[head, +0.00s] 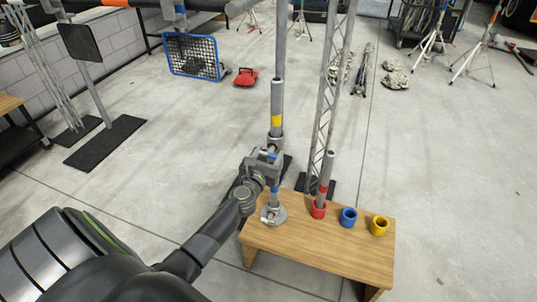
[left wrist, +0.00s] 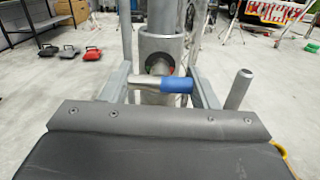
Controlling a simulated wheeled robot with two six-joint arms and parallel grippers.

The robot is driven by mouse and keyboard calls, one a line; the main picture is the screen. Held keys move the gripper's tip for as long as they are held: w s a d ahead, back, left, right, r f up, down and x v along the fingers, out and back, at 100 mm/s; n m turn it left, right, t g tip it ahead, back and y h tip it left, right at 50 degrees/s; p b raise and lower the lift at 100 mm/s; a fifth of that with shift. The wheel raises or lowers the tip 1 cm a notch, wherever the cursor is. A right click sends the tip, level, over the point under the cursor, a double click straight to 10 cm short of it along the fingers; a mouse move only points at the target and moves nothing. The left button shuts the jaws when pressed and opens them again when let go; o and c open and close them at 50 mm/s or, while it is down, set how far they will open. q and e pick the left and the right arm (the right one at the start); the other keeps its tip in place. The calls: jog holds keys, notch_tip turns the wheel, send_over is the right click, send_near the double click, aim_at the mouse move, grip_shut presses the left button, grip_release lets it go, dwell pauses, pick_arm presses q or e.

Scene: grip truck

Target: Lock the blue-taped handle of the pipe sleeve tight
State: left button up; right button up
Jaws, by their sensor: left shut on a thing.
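A vertical grey pipe with a yellow band (head: 277,120) stands on a round grey base on the small wooden bench. In the left wrist view, the pipe sleeve (left wrist: 161,45) is a grey collar around the pipe. Its handle (left wrist: 175,86) lies crosswise in front of the pipe, bare metal at the left and blue tape at the right. My left gripper (head: 266,160) is at the pipe below the yellow band. In the wrist view, its two fingers (left wrist: 160,88) flank the handle and are shut on it. The gripper hides much of the sleeve in the head view.
On the wooden bench (head: 330,252) stand a red cup (head: 318,211) holding a red-banded pipe (head: 326,175), a blue cup (head: 349,218) and a yellow cup (head: 379,226). A lattice truss (head: 322,130) rises just behind the bench.

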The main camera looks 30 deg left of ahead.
pick_arm(q)
jog(key=m+p, duration=0.1)
jog(key=m, duration=0.1)
jog(key=shift+m, duration=0.3)
jog(key=m+p, duration=0.1)
jog(key=m, duration=0.2)
jog(key=shift+m, duration=0.3)
jog(key=m+p, duration=0.1)
jog(key=m, duration=0.1)
jog(key=shift+m, duration=0.4)
jog(key=shift+m+p, duration=0.35)
jog(key=shift+m, duration=0.55)
jog(key=m+p, duration=0.1)
jog(key=m, duration=0.1)
jog(key=shift+m, duration=1.3)
jog(key=m+p, duration=0.2)
jog(key=m, duration=0.1)
jog(key=shift+m, duration=0.3)
jog(key=m+p, duration=0.2)
jog(key=m, duration=0.3)
jog(key=m+p, duration=0.2)
jog(key=m, duration=0.2)
jog(key=shift+m, duration=0.4)
jog(key=shift+m+p, duration=0.75)
jog(key=shift+m, duration=1.45)
pick_arm(e)
notch_tip(320, 180, up, 11)
jog(key=s, duration=0.2)
jog(key=shift+f, duration=0.15)
jog(key=shift+a, duration=0.1)
